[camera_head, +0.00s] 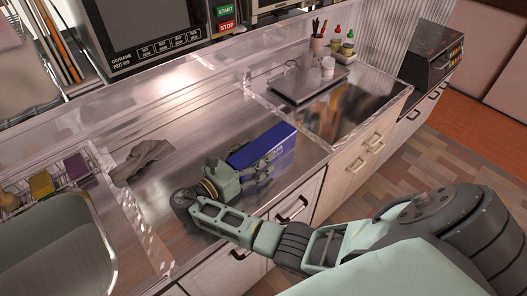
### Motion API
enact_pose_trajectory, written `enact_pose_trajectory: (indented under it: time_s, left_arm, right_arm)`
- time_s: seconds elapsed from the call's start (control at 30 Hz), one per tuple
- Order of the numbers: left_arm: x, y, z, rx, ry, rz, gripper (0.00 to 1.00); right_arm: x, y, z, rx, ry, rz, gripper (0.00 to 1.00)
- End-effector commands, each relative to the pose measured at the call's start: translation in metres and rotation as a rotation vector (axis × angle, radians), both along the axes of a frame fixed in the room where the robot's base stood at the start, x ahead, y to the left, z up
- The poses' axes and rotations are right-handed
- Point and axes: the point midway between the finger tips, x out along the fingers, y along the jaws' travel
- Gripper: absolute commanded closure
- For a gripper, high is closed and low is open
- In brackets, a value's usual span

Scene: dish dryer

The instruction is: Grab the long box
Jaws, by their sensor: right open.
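A long blue box (263,147) lies on the metal counter (205,115), slanting from lower left to upper right. My right gripper (252,174) is at the near side of the box, with its fingers over the near-left part of it. The fingers look spread and I cannot tell whether they touch the box. The hand hides part of the box's near face and left end. My left gripper does not show.
A grey cloth (143,158) lies on the counter to the left. A sink (62,240) and a rack with sponges (41,184) are further left. A metal tray (303,82) with a white jar is at the back right. Drawers line the front.

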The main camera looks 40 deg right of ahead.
Motion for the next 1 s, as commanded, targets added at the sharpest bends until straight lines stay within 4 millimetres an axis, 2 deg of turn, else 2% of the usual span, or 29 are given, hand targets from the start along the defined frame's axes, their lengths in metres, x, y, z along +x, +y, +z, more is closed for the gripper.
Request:
enact_pose_trajectory:
  time_s: [0.1, 0.27, 0.83, 1.0]
  left_arm:
    - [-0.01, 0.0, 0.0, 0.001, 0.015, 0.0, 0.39]
    - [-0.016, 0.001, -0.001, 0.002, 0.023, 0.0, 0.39]
    - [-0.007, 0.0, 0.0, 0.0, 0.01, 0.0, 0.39]
    - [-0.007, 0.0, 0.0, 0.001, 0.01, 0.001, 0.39]
  right_arm:
    - [0.001, -0.003, 0.0, 0.0, 0.0, 0.001, 0.3]
    - [0.001, -0.003, 0.0, 0.001, -0.001, 0.001, 0.3]
    - [0.0, -0.002, 0.0, 0.001, -0.001, 0.001, 0.8]
    - [0.001, -0.002, 0.0, 0.0, -0.002, 0.001, 0.81]
